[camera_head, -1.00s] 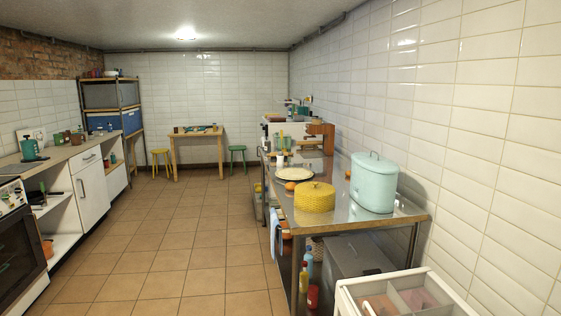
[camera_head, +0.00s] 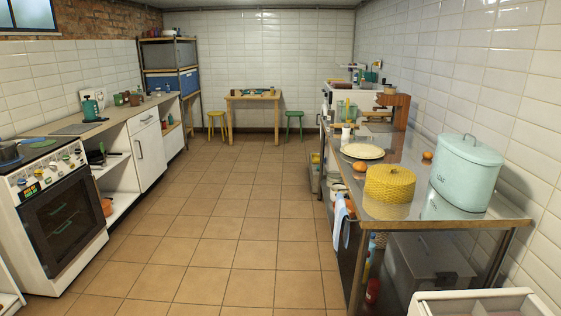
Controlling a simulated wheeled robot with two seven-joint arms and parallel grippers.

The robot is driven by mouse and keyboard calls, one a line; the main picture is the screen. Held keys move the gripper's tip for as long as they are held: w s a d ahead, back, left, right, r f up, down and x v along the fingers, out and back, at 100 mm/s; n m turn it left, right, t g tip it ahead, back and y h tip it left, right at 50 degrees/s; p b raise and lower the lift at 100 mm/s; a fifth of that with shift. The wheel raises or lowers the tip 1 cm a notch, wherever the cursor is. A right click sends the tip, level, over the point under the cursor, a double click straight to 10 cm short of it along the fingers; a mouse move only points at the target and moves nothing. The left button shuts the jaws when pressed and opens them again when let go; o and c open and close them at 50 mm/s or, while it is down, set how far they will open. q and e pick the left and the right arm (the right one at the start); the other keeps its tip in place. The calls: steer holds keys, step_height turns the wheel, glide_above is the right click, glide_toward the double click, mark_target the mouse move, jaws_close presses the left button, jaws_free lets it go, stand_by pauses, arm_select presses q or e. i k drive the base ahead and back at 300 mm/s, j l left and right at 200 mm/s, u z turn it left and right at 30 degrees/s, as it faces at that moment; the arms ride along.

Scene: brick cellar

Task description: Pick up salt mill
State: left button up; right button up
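I cannot pick out a salt mill for certain; several items are too small to tell. Small brown jars or pots (camera_head: 135,99) stand on the left counter, near a teal container (camera_head: 90,107). Small items lie on the wooden table (camera_head: 253,98) at the back. A small white vessel (camera_head: 346,135) stands on the steel table (camera_head: 420,222) at the right. Neither of my grippers shows in the head view.
The steel table also holds a yellow woven cover (camera_head: 389,185), a pale blue canister (camera_head: 466,172) and a plate (camera_head: 362,151). A stove (camera_head: 62,215) stands at the left. A yellow stool (camera_head: 217,125) and a green stool (camera_head: 294,125) flank the back table. The tiled floor (camera_head: 215,225) between is clear.

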mark_target(345, 136)
steer(key=i+u, duration=0.1)
steer(key=i, duration=2.3)
steer(key=i+z, duration=0.2)
steer(key=i, duration=0.25)
steer(key=i+j+z, duration=0.25)
steer(key=i, duration=0.2)
steer(key=i+j+z, duration=0.2)
steer(key=i, duration=0.3)
steer(key=i+j+z, duration=0.25)
steer(key=i, duration=0.15)
